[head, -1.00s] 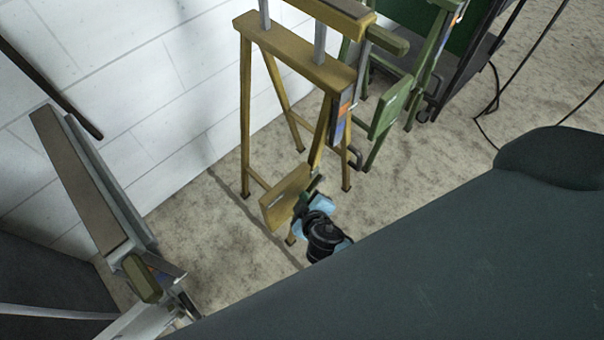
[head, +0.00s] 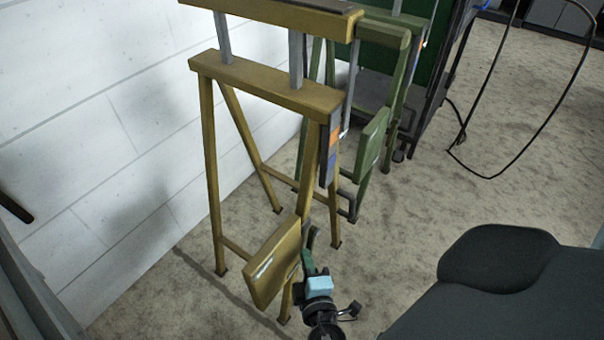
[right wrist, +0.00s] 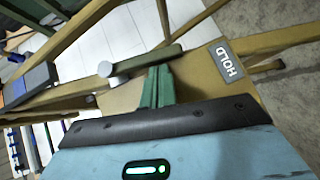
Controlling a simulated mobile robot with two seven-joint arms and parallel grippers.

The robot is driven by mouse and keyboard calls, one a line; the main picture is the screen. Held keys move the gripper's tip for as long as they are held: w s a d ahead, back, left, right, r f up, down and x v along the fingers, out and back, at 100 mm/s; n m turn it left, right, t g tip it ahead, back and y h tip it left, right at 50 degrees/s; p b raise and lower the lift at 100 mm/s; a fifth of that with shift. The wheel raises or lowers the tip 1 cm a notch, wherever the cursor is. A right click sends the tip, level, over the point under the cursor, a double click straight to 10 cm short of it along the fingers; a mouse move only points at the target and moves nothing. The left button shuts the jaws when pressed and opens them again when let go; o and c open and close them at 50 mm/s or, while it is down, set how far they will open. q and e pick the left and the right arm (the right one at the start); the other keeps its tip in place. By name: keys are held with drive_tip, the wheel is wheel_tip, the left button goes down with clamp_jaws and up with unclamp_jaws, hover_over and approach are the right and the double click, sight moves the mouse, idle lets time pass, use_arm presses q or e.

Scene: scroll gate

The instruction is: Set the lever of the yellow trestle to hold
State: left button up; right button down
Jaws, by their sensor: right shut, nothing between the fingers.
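The yellow trestle (head: 265,85) stands by the white wall in the head view, with a tilted yellow panel (head: 272,265) low on its near side. In the right wrist view a dark olive lever (right wrist: 150,60) lies across the panel from a grey pivot knob (right wrist: 107,69). Its free end points towards the HOLD plate (right wrist: 226,62) and stops left of it. My right gripper (head: 309,240) is at the panel's right side. Its green fingers (right wrist: 157,75) are together and empty, with tips right at the lever; contact cannot be told. My left gripper is not in view.
A green trestle (head: 372,140) stands close behind the yellow one. A black cable (head: 465,135) hangs and lies on the floor at right. The white wall (head: 90,130) is close on the left. Bare floor (head: 410,220) lies right of the trestles.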

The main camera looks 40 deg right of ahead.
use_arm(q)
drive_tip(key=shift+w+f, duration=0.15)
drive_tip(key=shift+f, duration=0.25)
use_arm(e)
drive_tip(key=shift+d+f, duration=0.1)
drive_tip(key=shift+d, duration=0.1)
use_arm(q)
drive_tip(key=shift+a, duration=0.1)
